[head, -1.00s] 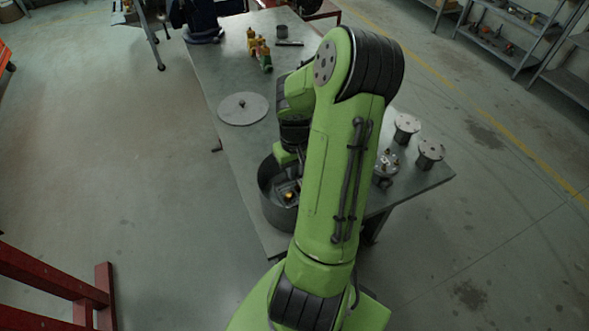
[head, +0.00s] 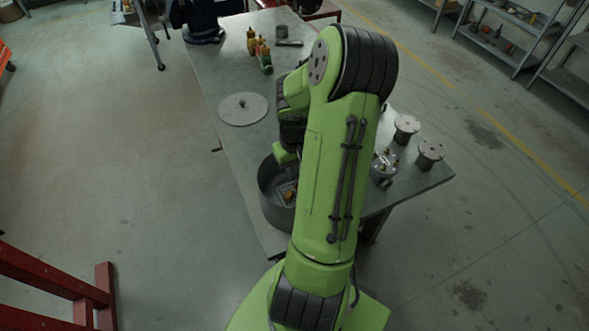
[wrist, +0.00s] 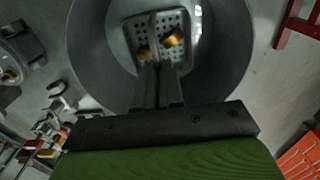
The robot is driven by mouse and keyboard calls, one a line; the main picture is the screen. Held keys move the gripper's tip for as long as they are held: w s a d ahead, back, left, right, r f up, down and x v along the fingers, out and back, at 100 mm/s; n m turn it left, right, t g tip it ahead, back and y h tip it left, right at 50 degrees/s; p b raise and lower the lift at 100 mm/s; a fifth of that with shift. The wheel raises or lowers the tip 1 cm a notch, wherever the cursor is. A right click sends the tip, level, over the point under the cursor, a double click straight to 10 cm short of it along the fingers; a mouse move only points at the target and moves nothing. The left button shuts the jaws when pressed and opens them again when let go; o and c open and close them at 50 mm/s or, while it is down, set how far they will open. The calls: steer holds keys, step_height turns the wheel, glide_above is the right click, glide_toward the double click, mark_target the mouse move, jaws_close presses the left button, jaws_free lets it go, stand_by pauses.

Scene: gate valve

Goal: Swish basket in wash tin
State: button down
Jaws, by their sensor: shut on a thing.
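The wash tin (head: 272,208) is a round grey tub at the table's near left edge; its wall also shows in the wrist view (wrist: 88,50). The perforated metal basket (wrist: 185,62) is inside the tin, with brass-coloured parts (wrist: 172,38) in it. A bit of the basket (head: 287,190) shows in the head view. My gripper (wrist: 158,75) is shut on the basket at its near side, over the tin. My arm hides the right part of the tin in the head view.
A round grey lid (head: 243,108) lies on the table (head: 225,75) behind the tin. Small bottles (head: 262,52) stand farther back. Flanged metal parts (head: 407,126) stand at the right. Table between lid and bottles is clear.

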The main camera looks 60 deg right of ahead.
steer(key=shift+f+b, duration=0.55)
steer(key=shift+f, duration=0.2)
steer(key=shift+r, duration=0.1)
stand_by(0.7)
steer(key=shift+r+p, duration=0.6)
steer(key=shift+r, duration=0.05)
step_height(320, 180, up, 14)
steer(key=p, duration=1.1)
steer(key=shift+f, duration=0.25)
stand_by(0.7)
stand_by(3.1)
